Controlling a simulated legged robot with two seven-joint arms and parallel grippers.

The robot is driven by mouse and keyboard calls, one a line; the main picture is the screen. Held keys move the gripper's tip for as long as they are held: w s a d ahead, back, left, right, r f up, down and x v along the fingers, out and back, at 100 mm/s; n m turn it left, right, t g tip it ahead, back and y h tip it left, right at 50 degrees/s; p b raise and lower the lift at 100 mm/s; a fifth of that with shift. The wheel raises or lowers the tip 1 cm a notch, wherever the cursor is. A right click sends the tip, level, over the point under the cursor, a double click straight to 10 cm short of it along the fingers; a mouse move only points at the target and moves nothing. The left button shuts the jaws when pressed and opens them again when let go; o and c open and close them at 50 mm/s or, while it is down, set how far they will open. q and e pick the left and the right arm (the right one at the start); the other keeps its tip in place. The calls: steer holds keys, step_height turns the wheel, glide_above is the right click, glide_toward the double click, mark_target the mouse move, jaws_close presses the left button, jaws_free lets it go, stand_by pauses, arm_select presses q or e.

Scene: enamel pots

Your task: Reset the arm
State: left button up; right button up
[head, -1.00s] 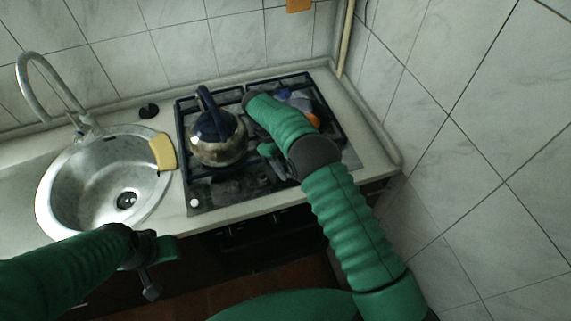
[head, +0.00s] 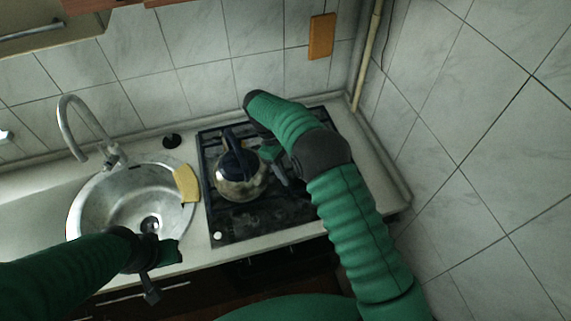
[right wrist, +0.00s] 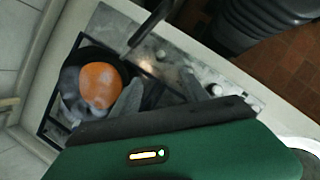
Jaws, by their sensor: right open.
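My right arm reaches over the stove from the right. My right gripper (head: 276,164) is beside the right side of the metal kettle with a dark blue lid and handle (head: 241,181); I cannot tell whether they touch. In the right wrist view its two fingers (right wrist: 160,93) are spread apart with nothing between them. My left gripper (head: 160,272) hangs in front of the counter below the sink, with its fingers apart and empty.
The kettle stands on the black-grated stove (head: 226,228). An orange item (right wrist: 100,86) sits in or on a grey-blue pot (right wrist: 70,92) on the grate; my right arm hides them in the head view. A sink (head: 100,207) with a yellow sponge (head: 186,183) is left. Tiled walls stand behind and right.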

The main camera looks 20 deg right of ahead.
steer(key=s+d+m+t+y+b, duration=0.1)
steer(key=s+m+t+b, duration=0.2)
steer(key=s, duration=0.7)
steer(key=s+d+f+m+t+y+b, duration=0.1)
steer(key=s+m+b, duration=0.4)
steer(key=s, duration=0.6)
steer(key=shift+d+f+m+t+y, duration=0.25)
steer(key=shift+d+m+t+y, duration=0.3)
steer(key=shift+t, duration=0.35)
steer(key=shift+s+d, duration=0.1)
steer(key=shift+d, duration=0.1)
steer(key=shift+d, duration=0.15)
steer(key=shift+a, duration=0.2)
steer(key=shift+d, duration=0.1)
